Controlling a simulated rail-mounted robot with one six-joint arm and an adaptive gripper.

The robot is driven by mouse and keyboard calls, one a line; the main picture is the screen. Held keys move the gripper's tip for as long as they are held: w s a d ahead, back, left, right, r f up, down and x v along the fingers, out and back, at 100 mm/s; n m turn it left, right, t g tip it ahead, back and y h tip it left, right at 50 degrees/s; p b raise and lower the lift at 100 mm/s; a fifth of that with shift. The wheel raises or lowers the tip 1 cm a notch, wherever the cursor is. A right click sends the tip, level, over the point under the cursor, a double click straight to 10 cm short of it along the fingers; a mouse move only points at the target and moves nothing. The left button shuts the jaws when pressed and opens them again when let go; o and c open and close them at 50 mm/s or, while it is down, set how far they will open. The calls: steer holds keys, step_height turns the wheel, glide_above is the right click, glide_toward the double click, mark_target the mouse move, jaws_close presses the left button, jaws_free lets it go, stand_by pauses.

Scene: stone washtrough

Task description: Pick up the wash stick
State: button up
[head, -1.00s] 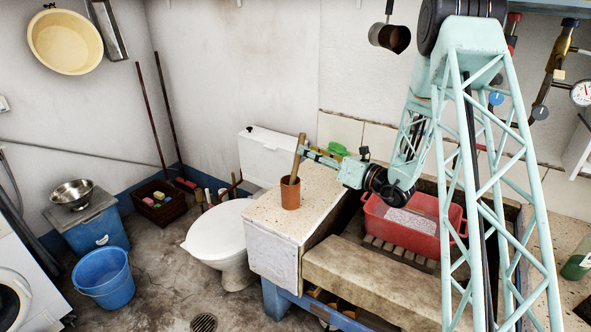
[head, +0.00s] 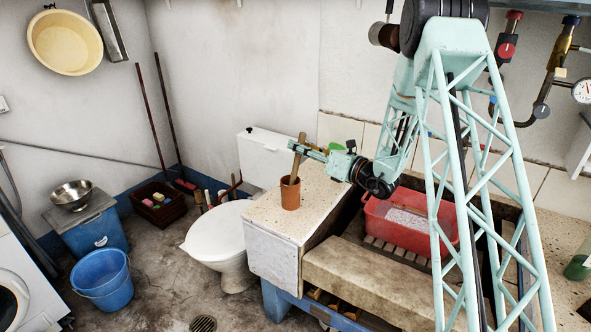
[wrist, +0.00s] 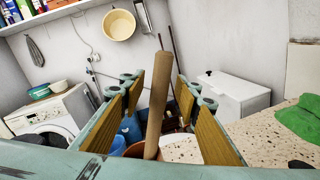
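The wash stick (head: 298,156) is a plain wooden rod. It stands leaning in a terracotta-coloured pot (head: 290,194) on the speckled stone counter. My gripper (head: 304,149) is at the upper part of the stick. In the wrist view the stick (wrist: 158,100) rises between my two fingers (wrist: 160,92), which have yellow-brown pads. The fingers are spread, with visible gaps on both sides of the stick. The pot's rim (wrist: 135,150) shows low between the fingers. The lower end of the stick is hidden inside the pot.
A green cloth (wrist: 298,122) lies on the counter to the right. A red tub (head: 384,222) sits in the trough under my arm. The toilet (head: 218,228) with its cistern (head: 262,158) stands left of the counter. The air above the counter's front is clear.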

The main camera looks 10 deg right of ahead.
steer(key=shift+c, duration=0.9)
steer(key=c, duration=0.8)
steer(key=shift+r, duration=0.1)
step_height(320, 180, up, 18)
steer(key=p, duration=0.8)
steer(key=shift+f, duration=0.2)
